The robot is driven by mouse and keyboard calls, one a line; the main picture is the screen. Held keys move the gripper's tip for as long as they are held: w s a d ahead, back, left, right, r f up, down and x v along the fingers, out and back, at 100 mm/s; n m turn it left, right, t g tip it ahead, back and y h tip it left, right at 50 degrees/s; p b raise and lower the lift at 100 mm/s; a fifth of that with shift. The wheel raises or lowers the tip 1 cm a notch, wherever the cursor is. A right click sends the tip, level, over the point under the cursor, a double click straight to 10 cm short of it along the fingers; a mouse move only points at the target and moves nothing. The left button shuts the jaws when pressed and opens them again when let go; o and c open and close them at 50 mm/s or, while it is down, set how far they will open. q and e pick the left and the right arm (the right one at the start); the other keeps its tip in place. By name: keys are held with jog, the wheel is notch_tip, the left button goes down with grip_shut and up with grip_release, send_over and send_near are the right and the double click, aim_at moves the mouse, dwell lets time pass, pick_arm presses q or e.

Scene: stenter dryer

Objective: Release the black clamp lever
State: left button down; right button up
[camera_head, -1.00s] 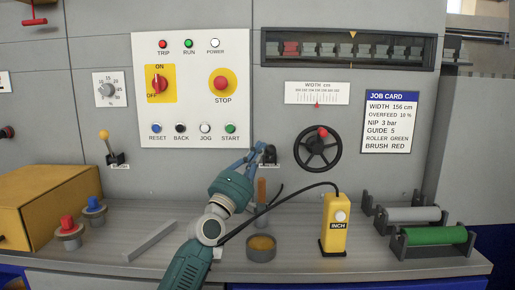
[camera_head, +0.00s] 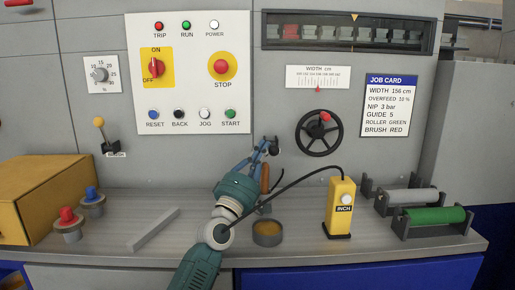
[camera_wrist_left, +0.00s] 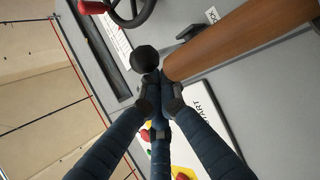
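The black clamp lever (camera_head: 273,148) is on the grey machine front, left of the handwheel. Its round black knob (camera_wrist_left: 144,59) shows large in the left wrist view, at the tips of my fingers. My left gripper (camera_head: 266,146) reaches up to it from below left. In the left wrist view its blue fingers (camera_wrist_left: 159,88) are drawn close together at the lever, just beside the knob. The fingers hide the lever's stem and mount. My right gripper is not in view.
A wooden handle (camera_head: 265,178) stands in a round pot (camera_head: 267,233) right beside my left gripper. The handwheel (camera_head: 319,133) is to the right. A yellow INCH pendant (camera_head: 341,207) with a black cable and rollers (camera_head: 434,220) stand on the bench.

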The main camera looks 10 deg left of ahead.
pick_arm(q)
jog(key=shift+d, duration=0.15)
jog(key=s+a+f, duration=0.1)
jog(key=s+a, duration=0.2)
jog(key=s, duration=1.1)
jog(key=shift+s+a+f, duration=0.2)
jog(key=shift+a, duration=0.1)
